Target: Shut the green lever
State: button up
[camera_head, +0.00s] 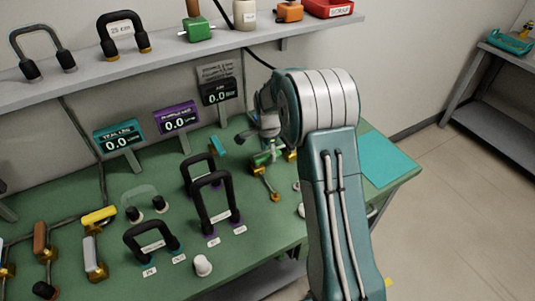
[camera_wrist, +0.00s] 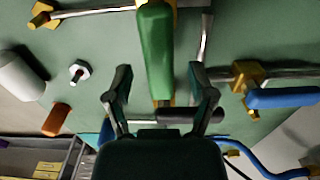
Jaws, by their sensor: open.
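The green lever (camera_wrist: 155,55) fills the upper middle of the wrist view, its handle running up and down the picture over a brass fitting on a pipe. In the head view a small part of the green lever (camera_head: 262,158) shows beside my arm, on the far right part of the green bench. My gripper (camera_wrist: 160,72) is open, with one finger on each side of the handle's lower end. I see no clear contact between fingers and handle. In the head view my wrist and arm hide much of the gripper and fittings.
A blue handle (camera_wrist: 285,97) on a brass valve is at right in the wrist view; a white cylinder (camera_wrist: 18,75) and a nut (camera_wrist: 79,71) are at left. Black looped handles (camera_head: 214,200) stand on the bench, with display panels (camera_head: 175,117) behind. A shelf (camera_head: 180,55) runs above.

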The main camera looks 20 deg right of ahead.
aim_at(268, 154)
notch_tip(268, 154, up, 11)
dwell(0.3)
jog(key=shift+a, duration=0.1)
jog(key=s+a+r+n+t, duration=0.3)
jog(key=s+r+n, duration=0.4)
jog(key=s+r, duration=0.65)
jog(key=s+a+n+t, duration=0.1)
jog(key=s+n, duration=0.3)
jog(key=s, duration=0.5)
jog(key=s+f+n+t, duration=0.1)
jog(key=s+n, duration=0.4)
jog(key=s, duration=0.5)
jog(key=shift+a+f+t, duration=0.3)
jog(key=shift+a, duration=0.1)
